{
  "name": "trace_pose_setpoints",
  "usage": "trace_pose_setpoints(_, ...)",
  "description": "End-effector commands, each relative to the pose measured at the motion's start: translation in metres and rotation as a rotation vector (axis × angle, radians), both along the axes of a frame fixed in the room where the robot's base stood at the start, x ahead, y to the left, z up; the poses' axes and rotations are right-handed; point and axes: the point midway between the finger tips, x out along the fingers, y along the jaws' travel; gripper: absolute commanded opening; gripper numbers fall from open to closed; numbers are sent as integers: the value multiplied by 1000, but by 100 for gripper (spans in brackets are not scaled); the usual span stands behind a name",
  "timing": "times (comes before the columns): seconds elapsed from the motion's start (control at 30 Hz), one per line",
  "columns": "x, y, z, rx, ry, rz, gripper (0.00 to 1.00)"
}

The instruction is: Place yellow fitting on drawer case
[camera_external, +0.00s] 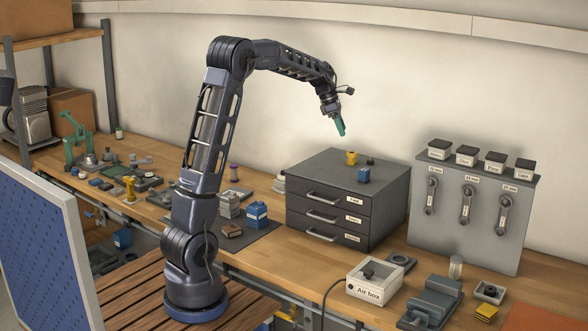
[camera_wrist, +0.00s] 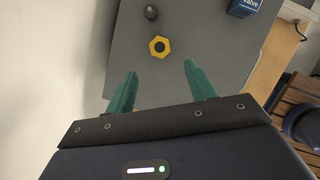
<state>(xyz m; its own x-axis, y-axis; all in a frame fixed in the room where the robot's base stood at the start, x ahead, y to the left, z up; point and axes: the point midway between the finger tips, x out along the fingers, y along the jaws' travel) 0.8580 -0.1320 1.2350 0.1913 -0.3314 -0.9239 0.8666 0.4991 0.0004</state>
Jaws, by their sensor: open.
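The yellow fitting (camera_external: 351,158) stands on top of the grey drawer case (camera_external: 325,163), towards its back left. In the wrist view the yellow fitting (camera_wrist: 159,46) shows from above as a hexagon with a dark hole, on the case's grey top (camera_wrist: 205,30). My gripper (camera_external: 340,127) is in the air above the case. Its green fingers (camera_wrist: 158,85) are spread apart with nothing between them. The fitting lies beyond the fingertips in the wrist view, apart from them.
A small dark knob (camera_external: 370,161) and a blue box (camera_external: 364,174) also sit on the case top. A grey panel with hanging wrenches (camera_external: 466,205) and several black-lidded jars stands to the right. A white air box (camera_external: 374,283) is in front.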

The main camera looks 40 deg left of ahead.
Motion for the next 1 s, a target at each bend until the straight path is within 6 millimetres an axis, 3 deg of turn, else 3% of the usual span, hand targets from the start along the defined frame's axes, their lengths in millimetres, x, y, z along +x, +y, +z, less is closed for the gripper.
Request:
trace_pose_setpoints(0.17, -19, 4, 14, 19, -29, -60, 54)
trace_pose_setpoints(0.27, -45, 8, 27, 53, -74, -157, 54)
trace_pose_setpoints(0.6, -163, 22, 59, 220, -247, -598, 54)
trace_pose_setpoints(1.0, -302, 34, 59, 451, -405, -1134, 54)
